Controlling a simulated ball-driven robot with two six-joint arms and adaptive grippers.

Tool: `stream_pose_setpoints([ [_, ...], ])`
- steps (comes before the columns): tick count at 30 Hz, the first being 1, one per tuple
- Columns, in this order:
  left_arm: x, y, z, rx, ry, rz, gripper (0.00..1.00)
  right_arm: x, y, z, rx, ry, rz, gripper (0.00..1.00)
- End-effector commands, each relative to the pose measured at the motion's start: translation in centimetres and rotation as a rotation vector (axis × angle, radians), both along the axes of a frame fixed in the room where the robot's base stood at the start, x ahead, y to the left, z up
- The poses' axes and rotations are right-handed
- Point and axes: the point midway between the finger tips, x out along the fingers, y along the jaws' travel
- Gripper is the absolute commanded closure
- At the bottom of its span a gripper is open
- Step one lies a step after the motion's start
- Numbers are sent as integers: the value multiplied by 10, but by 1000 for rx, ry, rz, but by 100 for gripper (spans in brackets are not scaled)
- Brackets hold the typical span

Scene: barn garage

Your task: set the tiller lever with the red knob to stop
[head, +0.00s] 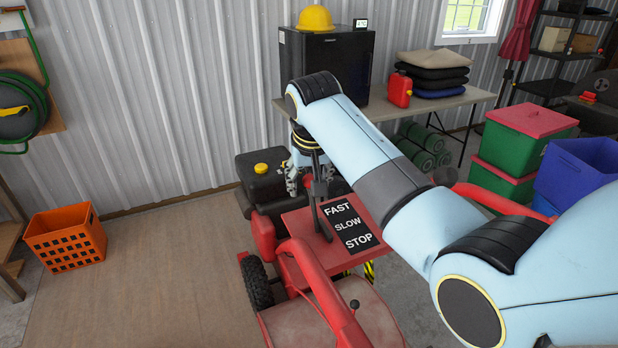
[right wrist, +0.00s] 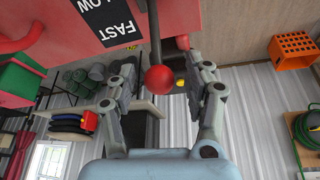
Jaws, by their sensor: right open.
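The red tiller (head: 340,315) stands at the centre of the head view. Its red panel (head: 297,225) carries a black label (head: 350,228) reading FAST, SLOW, STOP, with FAST at the far end. The dark lever rod (head: 317,205) rises left of the label and its upper end leans towards the FAST side. My left gripper is not in view.
A black engine part with a yellow cap (head: 261,169) lies just beyond the panel. A workbench (head: 465,97) with a black cabinet (head: 345,65) and a red can (head: 400,89) stands behind. Bins (head: 505,145) crowd the right. The floor (head: 165,260) at left is clear up to an orange crate (head: 66,239).

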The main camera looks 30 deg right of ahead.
Motion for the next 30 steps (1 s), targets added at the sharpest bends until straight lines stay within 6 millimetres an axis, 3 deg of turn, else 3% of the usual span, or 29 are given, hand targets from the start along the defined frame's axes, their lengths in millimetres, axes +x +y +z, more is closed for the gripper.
stream_pose_setpoints([
  [3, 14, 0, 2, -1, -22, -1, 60, 2, -1, -4, 0, 0, -1, 48],
  [10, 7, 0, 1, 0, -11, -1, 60, 2, -1, -5, 0, -1, -1, 48],
  [22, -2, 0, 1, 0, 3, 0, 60, 2, -1, -5, 0, 0, 0, 100],
  [30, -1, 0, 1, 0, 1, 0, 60, 2, -1, -5, 0, -1, 0, 100],
])
